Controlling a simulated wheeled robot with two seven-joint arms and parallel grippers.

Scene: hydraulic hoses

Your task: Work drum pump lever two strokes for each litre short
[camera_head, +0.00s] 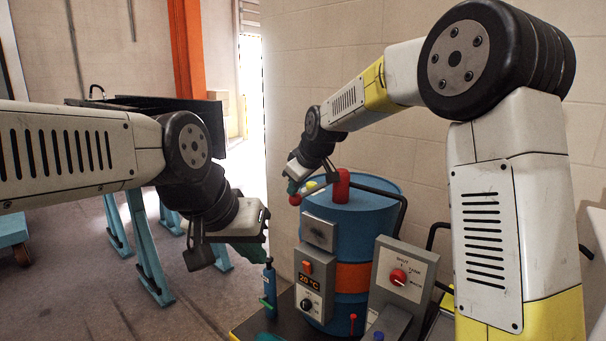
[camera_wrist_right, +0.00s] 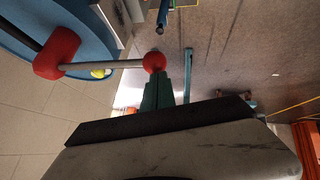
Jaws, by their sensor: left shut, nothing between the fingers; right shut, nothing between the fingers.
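A blue drum (camera_head: 366,215) with an orange band stands against the wall. The red pump head (camera_head: 341,186) sits on its top. The lever is a grey rod (camera_wrist_right: 105,65) running from the pump head (camera_wrist_right: 57,52) to a red ball knob (camera_wrist_right: 154,62); the knob (camera_head: 295,200) also shows in the head view. My right gripper (camera_head: 292,187) is shut and empty beside the knob. In the right wrist view its green fingertips (camera_wrist_right: 157,78) are close to the knob; I cannot tell whether they touch. My left gripper (camera_head: 262,252) is shut and empty, lower and left of the drum.
A grey box with an orange temperature display (camera_head: 310,280) and a valve panel with a red knob (camera_head: 398,276) stand before the drum. A blue cylinder (camera_head: 269,285) stands near my left gripper. A dark-topped bench (camera_head: 147,260) with teal legs is behind my left arm. Open floor lies left.

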